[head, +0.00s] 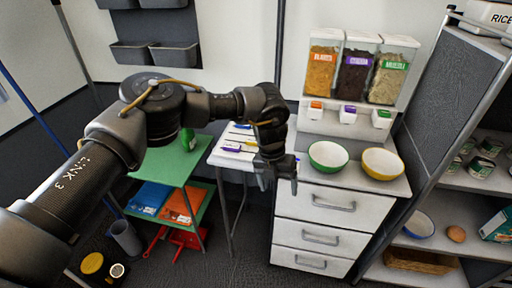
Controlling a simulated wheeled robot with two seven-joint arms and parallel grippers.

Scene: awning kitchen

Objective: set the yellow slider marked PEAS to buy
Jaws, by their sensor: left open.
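A white board with several small coloured sliders (232,155) lies on a narrow table in the middle of the head view. Blue, purple and yellowish marks show on it, but they are too small to read. I cannot make out which one is marked PEAS or where it is set. My left gripper (280,180) points down just right of the board, between it and the white drawer unit. It is open and empty, and the wrist hides the board's right side. My right gripper is not in view.
The white drawer unit (314,232) carries a green bowl (328,157), a yellow bowl (382,164) and a dispenser with three bins. A green shelf table (168,164) stands left of the board. A grey rack (450,215) stands at right.

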